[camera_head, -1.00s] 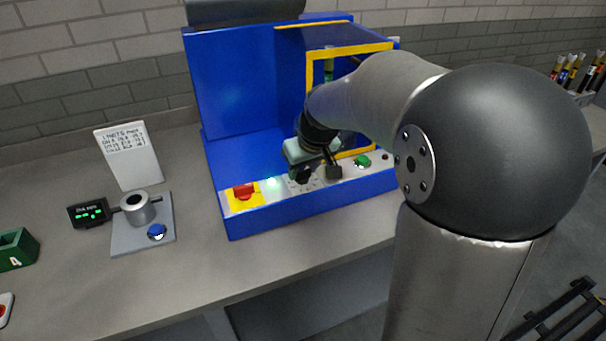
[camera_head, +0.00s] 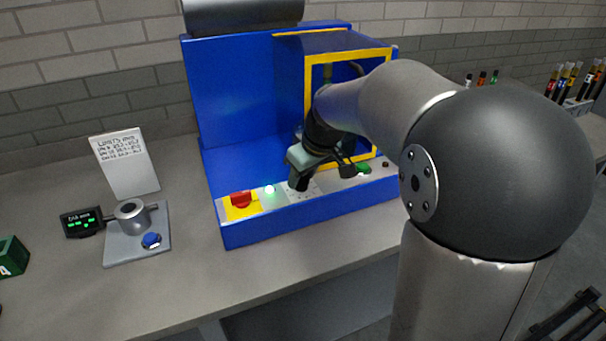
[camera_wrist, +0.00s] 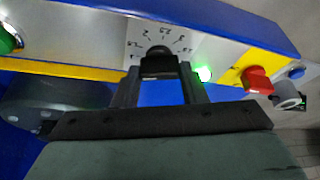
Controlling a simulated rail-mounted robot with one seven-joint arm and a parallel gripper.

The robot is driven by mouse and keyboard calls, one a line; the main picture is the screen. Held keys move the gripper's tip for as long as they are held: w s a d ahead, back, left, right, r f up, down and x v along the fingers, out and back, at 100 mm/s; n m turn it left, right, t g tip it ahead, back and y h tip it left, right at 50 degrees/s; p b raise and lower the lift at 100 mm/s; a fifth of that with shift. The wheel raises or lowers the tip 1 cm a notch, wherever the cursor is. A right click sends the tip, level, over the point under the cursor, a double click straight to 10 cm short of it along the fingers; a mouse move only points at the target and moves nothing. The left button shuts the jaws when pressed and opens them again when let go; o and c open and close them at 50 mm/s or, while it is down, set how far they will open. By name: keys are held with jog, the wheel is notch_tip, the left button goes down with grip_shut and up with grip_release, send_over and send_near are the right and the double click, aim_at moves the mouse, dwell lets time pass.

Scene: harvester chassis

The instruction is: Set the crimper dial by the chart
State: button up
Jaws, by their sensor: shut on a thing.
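The crimper (camera_head: 235,100) is a blue machine with a yellow-framed guard and a light control strip along its front. Its dial (camera_wrist: 158,52) is a black knob in the wrist view, on a pale plate (camera_wrist: 187,40) with printed marks around it. My gripper (camera_head: 300,181) is at the strip, its two fingers (camera_wrist: 160,72) shut on the dial. The dial's pointer is hard to make out. The chart (camera_head: 125,162) is a white upright card with rows of print, standing at the left, too small to read surely.
A red switch (camera_head: 241,199) on a yellow plate and a lit lamp (camera_head: 269,189) lie left of the dial; a green button (camera_head: 363,169) lies right. A gauge stand (camera_head: 132,217) with a blue button and a small display (camera_head: 82,222) stand left. The bench front is clear.

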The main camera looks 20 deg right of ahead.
jog(key=o, duration=1)
jog(key=shift+r, duration=0.1)
jog(key=v, duration=1.7)
jog(key=shift+s, duration=0.2)
jog(key=shift+d, duration=0.1)
